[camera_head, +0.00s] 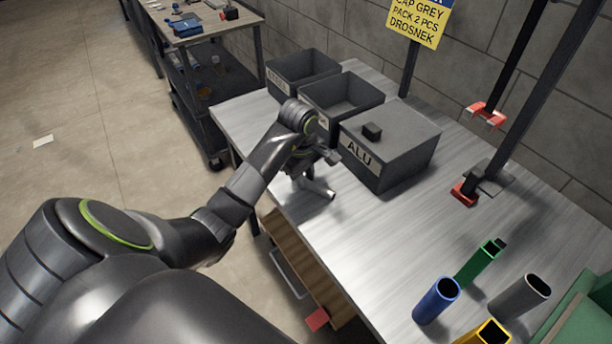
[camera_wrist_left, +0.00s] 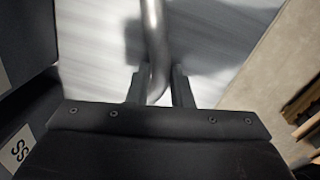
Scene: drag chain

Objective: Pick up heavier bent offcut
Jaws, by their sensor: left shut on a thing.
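A bent grey metal offcut (camera_head: 318,189) shows below my left gripper (camera_head: 312,166) at the near edge of the metal table, in front of the ALU box. In the left wrist view, the tube-like offcut (camera_wrist_left: 154,40) runs up from between the two fingers of the left gripper (camera_wrist_left: 159,88). The gripper is shut on it. The bend sits near the fingertips, and the far end runs out of the picture. I cannot tell whether the offcut still touches the table. My right gripper is not in view.
The grey ALU box (camera_head: 405,150) has a flat top with a small dark block (camera_head: 372,131) on it. Two open grey bins (camera_head: 345,97) (camera_head: 300,70) stand beyond it. Coloured tubes (camera_head: 437,300) stand at the front right. The table middle (camera_head: 385,230) is clear.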

